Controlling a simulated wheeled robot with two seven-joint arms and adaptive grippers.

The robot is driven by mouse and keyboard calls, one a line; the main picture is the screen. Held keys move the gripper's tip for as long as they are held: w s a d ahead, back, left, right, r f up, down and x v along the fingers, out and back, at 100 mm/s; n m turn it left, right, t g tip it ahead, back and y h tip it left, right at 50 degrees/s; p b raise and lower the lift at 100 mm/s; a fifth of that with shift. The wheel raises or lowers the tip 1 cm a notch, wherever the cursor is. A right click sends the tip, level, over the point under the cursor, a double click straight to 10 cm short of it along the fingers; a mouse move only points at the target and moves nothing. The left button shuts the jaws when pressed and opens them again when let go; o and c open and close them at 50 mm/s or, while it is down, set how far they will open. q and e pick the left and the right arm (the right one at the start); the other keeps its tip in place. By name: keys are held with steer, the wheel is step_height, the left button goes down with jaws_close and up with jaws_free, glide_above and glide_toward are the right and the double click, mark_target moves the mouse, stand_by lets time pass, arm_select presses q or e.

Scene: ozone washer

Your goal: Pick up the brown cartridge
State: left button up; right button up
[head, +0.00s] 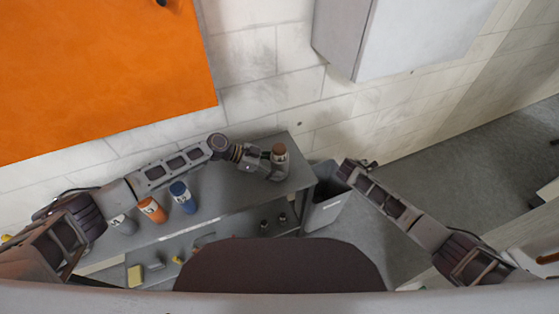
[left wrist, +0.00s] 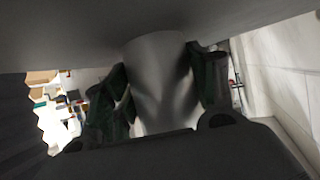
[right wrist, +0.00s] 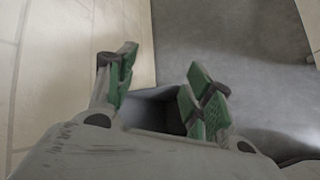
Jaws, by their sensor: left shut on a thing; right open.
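The brown cartridge (head: 279,153) stands upright at the right end of the grey shelf top, with its brown cap facing up. My left gripper (head: 277,173) is shut on its pale body, below the cap. In the left wrist view the pale cylinder of the cartridge (left wrist: 158,85) fills the space between the green-padded fingers. Whether its base touches the shelf is hidden. My right gripper (head: 352,166) is open and empty above the grey bin. The right wrist view shows its two green-padded fingers (right wrist: 162,62) apart.
An orange cartridge (head: 152,210), a blue cartridge (head: 182,197) and a grey one (head: 122,224) stand left on the shelf top (head: 230,200). The grey bin (head: 325,211) stands right of the shelf. A tiled wall (head: 260,75) and an orange panel (head: 100,70) are behind.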

steer(key=w+r+n+t+h, duration=0.1)
steer(key=w+r+n+h, duration=0.2)
steer(key=r, duration=1)
step_height(320, 180, up, 18)
steer(key=n+t+h, duration=0.2)
steer(key=n+t, duration=0.2)
steer(key=t, duration=0.5)
glide_above(276, 155)
steer(key=f+x, duration=0.1)
steer(key=x, duration=0.3)
steer(key=shift+d+r, duration=0.35)
steer(key=shift+r, duration=0.05)
steer(key=s+a+f+n+y, duration=0.2)
steer(key=s+a+f+n, duration=0.1)
steer(key=s, duration=0.3)
steer(key=s+a+f+n+y, duration=0.2)
steer(key=s+a+f+n, duration=0.2)
steer(key=s, duration=0.3)
steer(key=shift+s+a+f+n+t+y, duration=0.25)
steer(key=shift+f+n+y, duration=0.2)
steer(key=shift+f, duration=0.25)
steer(key=shift+w+d, duration=0.1)
steer(key=shift+d, duration=0.05)
steer(key=x, duration=0.6)
steer(key=shift+w, duration=0.2)
steer(key=shift+w+d, duration=0.15)
